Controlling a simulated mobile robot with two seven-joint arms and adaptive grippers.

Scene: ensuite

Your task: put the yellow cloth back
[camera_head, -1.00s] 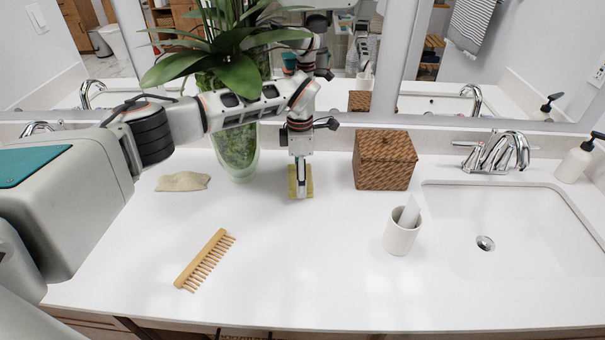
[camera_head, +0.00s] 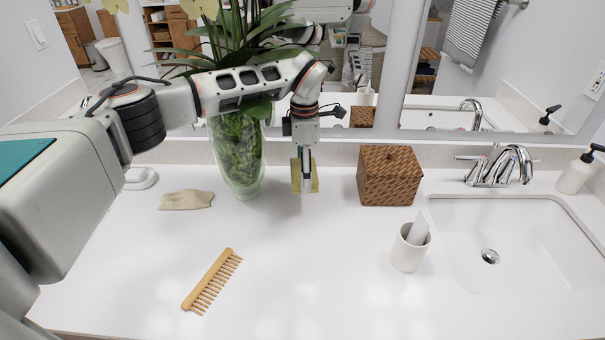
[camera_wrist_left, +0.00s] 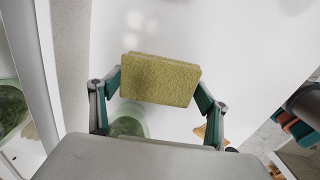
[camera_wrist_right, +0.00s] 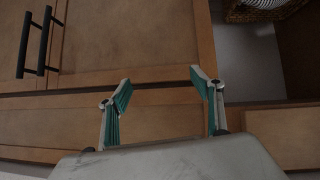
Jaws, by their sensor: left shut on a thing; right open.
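The yellow cloth (camera_head: 296,178) looks like a flat, stiff olive-yellow block. It is upright in my left gripper (camera_head: 306,184), between the green vase and the woven box. In the left wrist view the cloth (camera_wrist_left: 160,78) spans the space between the two fingers, which press on its ends. It appears slightly above the white counter, but the exact gap is hard to tell. My right gripper (camera_wrist_right: 160,90) is open and empty, in front of brown wooden cabinet fronts; it is out of the head view.
A green glass vase (camera_head: 238,160) with a plant stands left of the cloth, and a woven box (camera_head: 389,176) right. A beige lump (camera_head: 187,200), a wooden comb (camera_head: 212,281) and a white cup (camera_head: 409,248) are on the counter. The sink (camera_head: 505,240) is right. The counter's middle front is clear.

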